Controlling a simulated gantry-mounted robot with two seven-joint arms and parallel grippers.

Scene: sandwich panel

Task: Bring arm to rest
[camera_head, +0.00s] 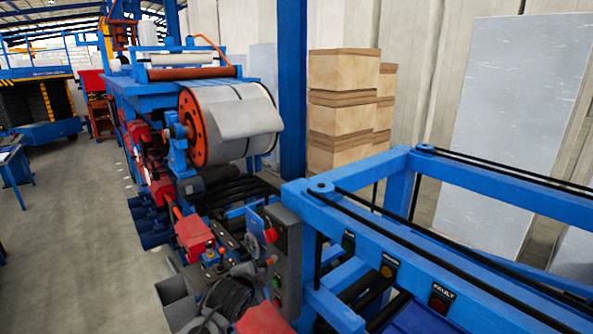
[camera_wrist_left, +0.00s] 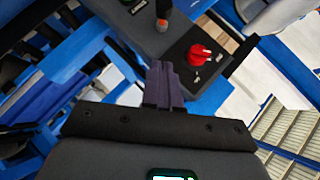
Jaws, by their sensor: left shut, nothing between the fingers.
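My left gripper (camera_wrist_left: 163,85) shows in the left wrist view, with its two dark fingers together and nothing between them. I cannot tell how far the fingertips are from the box. In the head view the grey control box (camera_head: 287,240) stands at the lower middle, with a red knob (camera_head: 271,235) on its side. Neither gripper shows in the head view.
A blue frame (camera_head: 400,230) with labelled buttons, one marked FAULT (camera_head: 440,298), fills the lower right. A large metal coil (camera_head: 235,118) sits on the machine behind. Stacked wooden boxes (camera_head: 340,110) stand by the wall. The floor at the left (camera_head: 75,230) is largely clear.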

